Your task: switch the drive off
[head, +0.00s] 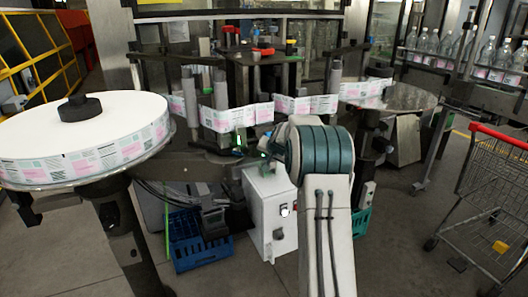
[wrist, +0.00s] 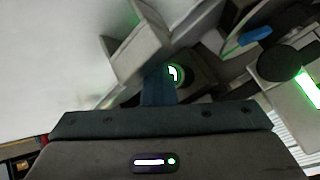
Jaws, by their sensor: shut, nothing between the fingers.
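A white control box (head: 268,205) stands below the labeller in the head view. Its front carries a small lit white switch (head: 284,210) and a dark round knob (head: 278,235) below it. I cannot read the switch's position. My gripper (wrist: 158,88) is shut and empty in the wrist view. Its narrow teal fingers point at, or lie close in front of, a dark round part with a green-lit ring and white mark (wrist: 174,72). I cannot tell whether they touch, or whether this part is the drive's switch. In the head view my arm hides most of the gripper.
A large white label reel (head: 85,135) lies flat at the left. The label web (head: 245,115) runs between rollers above the box. Blue (head: 200,240) and green (head: 361,222) crates stand on the floor. A shopping trolley (head: 490,195) is at the right, with free floor before it.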

